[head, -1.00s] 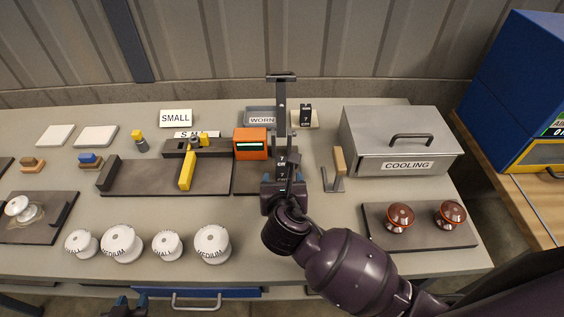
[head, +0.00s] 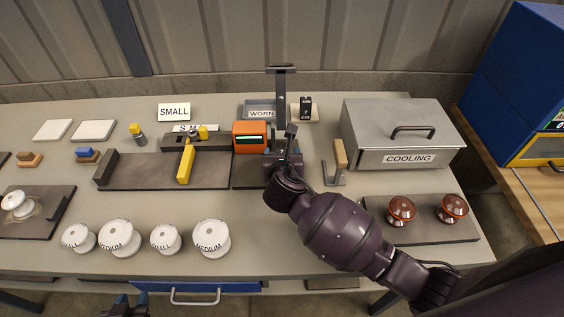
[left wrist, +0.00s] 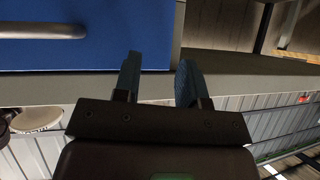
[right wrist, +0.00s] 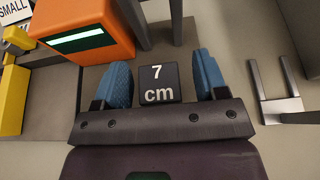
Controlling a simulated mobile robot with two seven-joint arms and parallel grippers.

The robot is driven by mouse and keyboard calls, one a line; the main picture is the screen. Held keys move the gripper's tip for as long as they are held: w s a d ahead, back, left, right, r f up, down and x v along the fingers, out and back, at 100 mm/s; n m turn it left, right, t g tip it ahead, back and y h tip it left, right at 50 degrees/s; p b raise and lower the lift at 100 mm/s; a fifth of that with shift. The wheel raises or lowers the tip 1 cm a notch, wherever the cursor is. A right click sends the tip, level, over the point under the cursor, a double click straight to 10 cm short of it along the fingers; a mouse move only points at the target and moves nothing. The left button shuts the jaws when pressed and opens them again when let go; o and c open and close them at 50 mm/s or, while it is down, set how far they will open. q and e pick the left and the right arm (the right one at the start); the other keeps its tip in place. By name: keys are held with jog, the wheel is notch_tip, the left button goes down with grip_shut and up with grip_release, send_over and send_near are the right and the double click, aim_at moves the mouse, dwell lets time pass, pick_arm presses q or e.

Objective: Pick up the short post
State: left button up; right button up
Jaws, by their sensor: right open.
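A black block marked "7 cm" (right wrist: 159,83) shows in the right wrist view; I take it as the short post. It lies between the two blue fingers of my right gripper (right wrist: 163,74), with a visible gap on each side. The gripper is open. In the head view my right gripper (head: 283,157) is over the spot between the orange box and the bracket, and hides most of what is there. My left gripper (left wrist: 157,80) is open and empty, in front of the blue drawer; it also shows at the bottom of the head view (head: 128,308).
The orange box (head: 250,137) stands close left of my right gripper, and the U-shaped bracket (head: 335,178) close right. A grey upright (head: 280,100) rises behind. The cooling box (head: 405,135) is at right. White insulators (head: 211,238) stand in front.

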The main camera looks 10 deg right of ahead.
jog(key=c, duration=1.1)
jog(key=shift+r, duration=0.1)
